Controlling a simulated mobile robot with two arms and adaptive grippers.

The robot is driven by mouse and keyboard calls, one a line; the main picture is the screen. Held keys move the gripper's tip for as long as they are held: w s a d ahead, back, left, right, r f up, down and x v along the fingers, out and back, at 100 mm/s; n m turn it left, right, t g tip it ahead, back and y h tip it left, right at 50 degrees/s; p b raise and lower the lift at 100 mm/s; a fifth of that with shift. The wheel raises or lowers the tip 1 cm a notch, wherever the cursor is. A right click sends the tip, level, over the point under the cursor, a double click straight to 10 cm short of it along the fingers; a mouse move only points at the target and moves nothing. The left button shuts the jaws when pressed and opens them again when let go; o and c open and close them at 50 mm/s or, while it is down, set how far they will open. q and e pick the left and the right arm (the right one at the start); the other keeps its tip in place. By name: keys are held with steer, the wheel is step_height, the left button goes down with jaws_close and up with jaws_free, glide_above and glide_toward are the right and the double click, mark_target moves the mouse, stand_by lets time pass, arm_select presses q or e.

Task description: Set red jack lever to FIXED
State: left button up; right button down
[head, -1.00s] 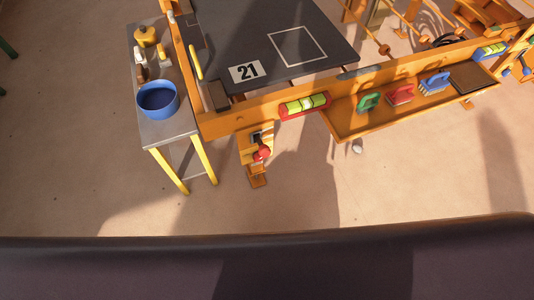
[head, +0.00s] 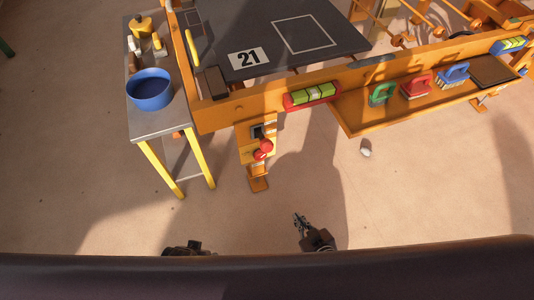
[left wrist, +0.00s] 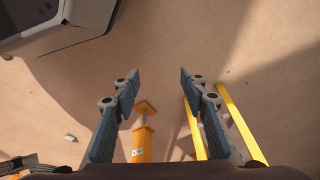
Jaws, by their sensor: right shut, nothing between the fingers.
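The red jack lever (head: 264,149) shows as red knobs on an orange jack (head: 257,177) below the front beam of the press, in the head view. Its FIXED marking is too small to read. My right gripper (head: 298,219) is shut and empty, over the floor below and right of the lever, apart from it. My left gripper (left wrist: 158,76) is open and empty in the left wrist view, with floor between its fingers. An orange jack leg (left wrist: 142,143) with a small label stands beyond its fingers there. The lever itself is not clear in that view.
A grey side table (head: 155,120) with yellow legs and a blue bowl (head: 150,90) stands left of the jack. An orange shelf (head: 362,123) with colored brushes juts out to the right. A small pale object (head: 366,153) lies on the floor. Floor before the jack is clear.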

mark_target(267, 151)
arm_select(q)
step_height(267, 151, up, 15)
steer(key=w+t+b, duration=0.1)
steer(key=w+b, duration=0.1)
steer(key=b, duration=0.8)
steer(key=shift+w+f+t+b, duration=0.2)
steer(key=shift+w+t+b, duration=0.1)
steer(key=shift+w+t, duration=0.1)
arm_select(e)
steer(key=w+a+r+t+y, duration=0.2)
steer(key=w+a+r+t, duration=0.1)
steer(key=r, duration=0.8)
steer(key=w+a+r+n+t+y, duration=0.1)
steer(key=w+a+r+t, duration=0.3)
steer(key=r, duration=0.8)
steer(key=shift+w+a+r+t+y, duration=0.2)
steer(key=shift+w+t+y, duration=0.15)
steer(key=shift+t+y, duration=0.25)
